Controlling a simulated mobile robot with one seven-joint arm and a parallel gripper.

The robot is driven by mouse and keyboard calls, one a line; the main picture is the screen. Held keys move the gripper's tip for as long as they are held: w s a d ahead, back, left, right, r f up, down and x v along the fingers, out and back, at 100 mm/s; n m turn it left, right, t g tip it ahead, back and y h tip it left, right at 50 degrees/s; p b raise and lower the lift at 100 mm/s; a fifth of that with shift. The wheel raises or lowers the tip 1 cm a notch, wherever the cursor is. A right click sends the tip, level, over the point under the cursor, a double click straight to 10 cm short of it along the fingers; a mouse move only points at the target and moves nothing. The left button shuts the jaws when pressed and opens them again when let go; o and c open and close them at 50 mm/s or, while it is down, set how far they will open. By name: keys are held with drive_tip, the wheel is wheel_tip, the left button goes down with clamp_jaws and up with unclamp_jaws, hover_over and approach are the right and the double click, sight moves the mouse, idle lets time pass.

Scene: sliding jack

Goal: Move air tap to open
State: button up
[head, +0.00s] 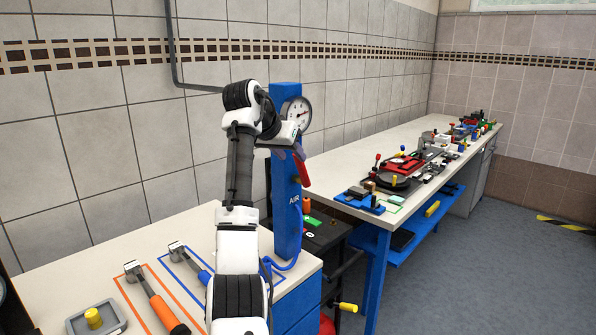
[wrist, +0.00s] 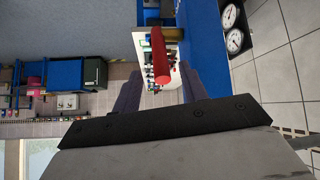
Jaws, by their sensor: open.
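The air tap's red handle (head: 303,171) sits on the side of the blue post (head: 287,228) marked AIR and hangs slanted downward. In the wrist view the red handle (wrist: 172,62) lies in the gap between my two open fingers (wrist: 158,88), closer to the right one. I cannot tell whether a finger touches it. The handle's pivot is mostly hidden behind my gripper.
A near bench (head: 190,235) holds hammers and a grey tray (head: 96,318). A long white workbench (head: 345,160) with clamps and fixtures runs along the wall. The floor (head: 480,270) at right is clear.

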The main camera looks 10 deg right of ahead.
drive_tip(key=b+v, duration=0.1)
drive_tip(key=v, duration=0.5)
